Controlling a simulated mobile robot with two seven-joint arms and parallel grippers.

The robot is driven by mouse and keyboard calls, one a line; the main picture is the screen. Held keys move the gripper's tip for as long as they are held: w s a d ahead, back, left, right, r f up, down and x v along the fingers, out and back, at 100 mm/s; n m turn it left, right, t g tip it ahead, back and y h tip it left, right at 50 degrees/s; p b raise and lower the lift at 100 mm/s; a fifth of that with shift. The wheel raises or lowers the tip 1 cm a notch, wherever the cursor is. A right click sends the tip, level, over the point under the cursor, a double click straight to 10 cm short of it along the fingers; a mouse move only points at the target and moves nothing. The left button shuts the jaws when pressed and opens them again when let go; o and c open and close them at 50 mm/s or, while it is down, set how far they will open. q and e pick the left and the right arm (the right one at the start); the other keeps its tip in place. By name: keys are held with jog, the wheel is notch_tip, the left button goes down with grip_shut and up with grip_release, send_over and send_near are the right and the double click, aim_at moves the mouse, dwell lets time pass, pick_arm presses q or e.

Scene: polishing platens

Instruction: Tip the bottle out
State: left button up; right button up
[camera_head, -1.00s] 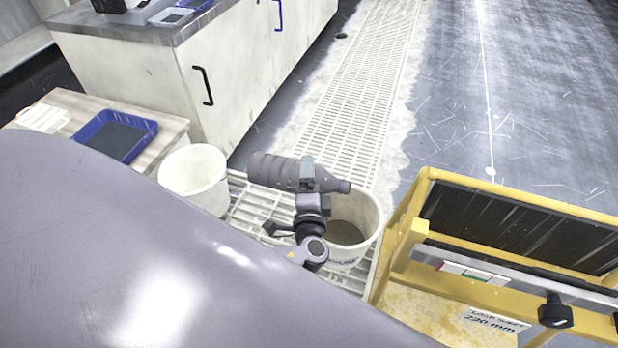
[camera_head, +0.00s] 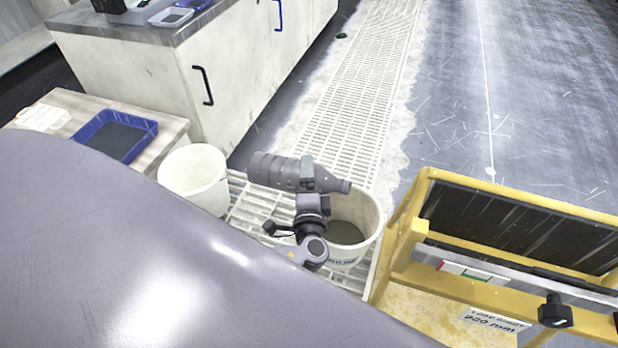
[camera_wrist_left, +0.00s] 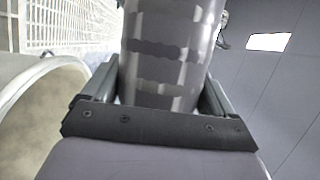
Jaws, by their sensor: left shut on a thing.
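A dark grey bottle (camera_head: 272,170) lies nearly level in my left gripper (camera_head: 307,175), its narrow end pointing right over a white bucket (camera_head: 368,205). That bucket has grey contents inside. The bottle also shows between the two fingers of my left gripper (camera_wrist_left: 155,95) in the left wrist view, where the bucket's rim (camera_wrist_left: 45,72) is at the left. My left gripper is shut on the bottle's body. No stream from the bottle's mouth can be made out. My right gripper is not in view.
A second white bucket (camera_head: 193,178) stands left of the bottle on a white slatted rack (camera_head: 243,208). A yellow frame (camera_head: 405,245) stands close on the right. A blue tray (camera_head: 140,150) sits on a side table at the left. A white cabinet (camera_head: 160,85) is behind.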

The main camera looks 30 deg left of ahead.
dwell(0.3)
pick_arm(q)
notch_tip(320, 180, up, 3)
jog(key=n+g+h+p, duration=0.1)
jog(key=n, duration=0.3)
jog(key=shift+f, duration=0.15)
notch_tip(320, 180, up, 4)
jog(key=n+h+p, duration=0.1)
jog(key=n, duration=0.2)
jog(key=n+h+p, duration=0.1)
jog(key=n+h, duration=0.1)
jog(key=n, duration=0.1)
jog(key=shift+f, duration=0.15)
jog(key=r+n+h+p, duration=0.1)
jog(key=n+h, duration=0.1)
jog(key=shift+r+n+p, duration=0.3)
jog(key=shift+r+n, duration=0.05)
jog(key=shift+n, duration=0.05)
